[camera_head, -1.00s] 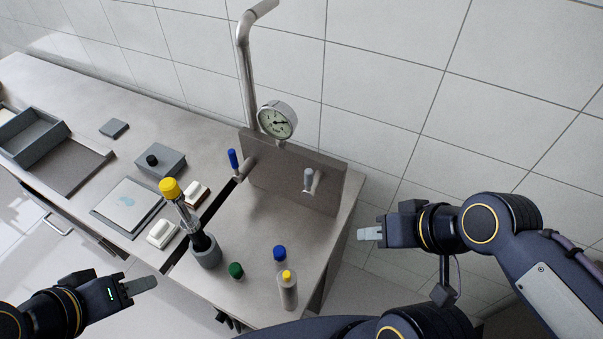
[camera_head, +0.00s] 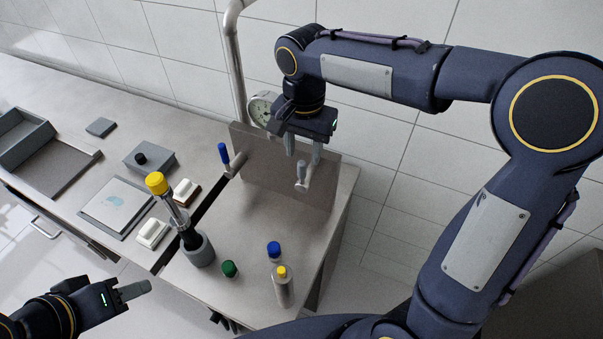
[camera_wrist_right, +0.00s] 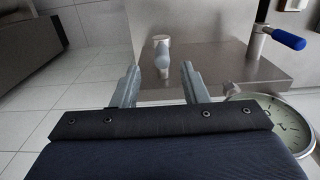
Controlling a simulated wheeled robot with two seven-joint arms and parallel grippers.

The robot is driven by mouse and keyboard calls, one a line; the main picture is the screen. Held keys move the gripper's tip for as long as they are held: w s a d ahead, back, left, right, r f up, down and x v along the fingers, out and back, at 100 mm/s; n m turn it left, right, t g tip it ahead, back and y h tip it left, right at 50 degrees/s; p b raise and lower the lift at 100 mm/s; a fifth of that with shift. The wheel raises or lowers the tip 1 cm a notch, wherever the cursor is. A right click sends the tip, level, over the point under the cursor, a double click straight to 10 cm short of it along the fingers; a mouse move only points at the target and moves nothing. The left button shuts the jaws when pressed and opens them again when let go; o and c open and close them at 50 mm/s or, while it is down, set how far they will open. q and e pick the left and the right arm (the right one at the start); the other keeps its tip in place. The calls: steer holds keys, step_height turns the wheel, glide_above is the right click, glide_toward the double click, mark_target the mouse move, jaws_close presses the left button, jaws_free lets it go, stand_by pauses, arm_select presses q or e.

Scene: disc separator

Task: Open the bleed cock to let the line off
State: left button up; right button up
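A small cock with a grey lever (camera_head: 301,173) sits on the right part of the upright metal panel (camera_head: 262,172). A second cock with a blue lever (camera_head: 224,153) is at the panel's left end. No label shows which one is the bleed cock. My right gripper (camera_head: 303,150) is open and empty, just above the grey lever. In the right wrist view the grey lever (camera_wrist_right: 162,62) lies between and beyond the two spread fingertips (camera_wrist_right: 160,78). My left gripper (camera_head: 136,290) hangs away at the lower left, with nothing visible in it.
A pressure gauge (camera_head: 260,108), partly hidden by my right wrist, is on the vertical pipe (camera_head: 233,60). A yellow-capped tool stands in a grey holder (camera_head: 199,250). A yellow-topped bottle (camera_head: 283,290), blue cap (camera_head: 273,249) and green cap (camera_head: 229,269) stand near the bench front.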

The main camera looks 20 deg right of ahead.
mark_target(302, 173)
steer(key=shift+w+a+f+p, duration=0.1)
steer(key=shift+f+p, duration=0.1)
steer(key=shift+f, duration=1.8)
steer(key=shift+a+f+p, duration=0.1)
steer(key=shift+f+p, duration=0.05)
steer(key=shift+f, duration=1.8)
jaws_close()
